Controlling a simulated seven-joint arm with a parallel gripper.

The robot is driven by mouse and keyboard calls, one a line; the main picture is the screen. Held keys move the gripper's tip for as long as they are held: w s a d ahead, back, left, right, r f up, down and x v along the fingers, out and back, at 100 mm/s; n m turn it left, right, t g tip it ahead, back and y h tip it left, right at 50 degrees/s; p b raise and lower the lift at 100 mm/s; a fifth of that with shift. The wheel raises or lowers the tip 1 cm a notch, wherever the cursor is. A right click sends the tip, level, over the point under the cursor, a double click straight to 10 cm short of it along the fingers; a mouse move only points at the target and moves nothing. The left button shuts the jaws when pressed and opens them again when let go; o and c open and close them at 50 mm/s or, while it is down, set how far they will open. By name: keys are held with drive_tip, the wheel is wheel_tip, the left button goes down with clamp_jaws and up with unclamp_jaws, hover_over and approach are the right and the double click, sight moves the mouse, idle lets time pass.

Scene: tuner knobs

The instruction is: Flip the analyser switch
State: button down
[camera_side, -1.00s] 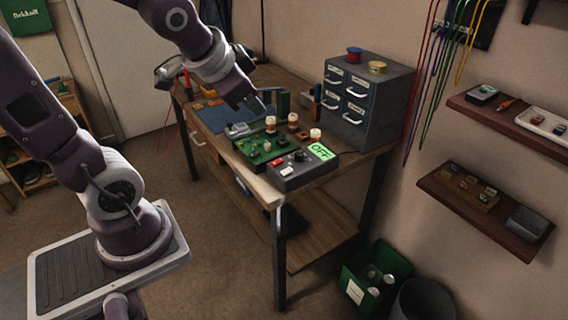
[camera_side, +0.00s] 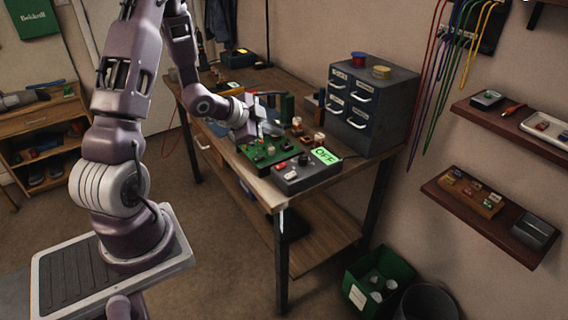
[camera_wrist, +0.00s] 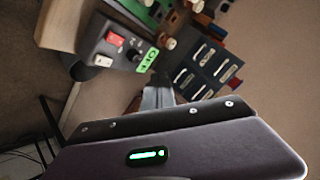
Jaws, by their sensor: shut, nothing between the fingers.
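The analyser (camera_side: 305,174) is a dark grey box at the front right of the bench, with a lit green display (camera_side: 325,156) reading OFF. Its top carries a red switch (camera_side: 281,167), a white switch (camera_side: 291,176) and a dark knob (camera_side: 303,160). In the wrist view the analyser (camera_wrist: 92,42) is at upper left, with its red switch (camera_wrist: 115,39), white switch (camera_wrist: 103,60) and display (camera_wrist: 147,60). My gripper (camera_side: 263,137) is shut and empty, over the green circuit board, left of and behind the analyser. Its fingers (camera_wrist: 158,97) show in the wrist view.
The green circuit board (camera_side: 262,153) with small parts sits beside the analyser. Several small spools or knobs stand behind it. A grey drawer cabinet (camera_side: 365,105) stands at the bench's right rear. The bench's front edge (camera_side: 272,198) is close to the analyser.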

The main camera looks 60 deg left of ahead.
sight(280, 165)
drive_tip(key=shift+w+f, duration=0.2)
drive_tip(key=shift+f, duration=1.25)
drive_tip(key=shift+w+f, duration=0.25)
drive_tip(key=shift+f, duration=1.2)
drive_tip(key=shift+w+f, duration=0.2)
drive_tip(key=shift+f, duration=1.25)
drive_tip(key=shift+f, duration=0.45)
drive_tip(key=shift+w+f, duration=0.1)
drive_tip(key=shift+f, duration=0.2)
drive_tip(key=shift+r, duration=0.1)
drive_tip(key=shift+r, duration=0.65)
drive_tip(key=shift+r, duration=0.1)
drive_tip(key=shift+s+r, duration=0.25)
drive_tip(key=shift+r, duration=0.95)
drive_tip(key=shift+s+r, duration=0.2)
drive_tip(key=shift+r, duration=1)
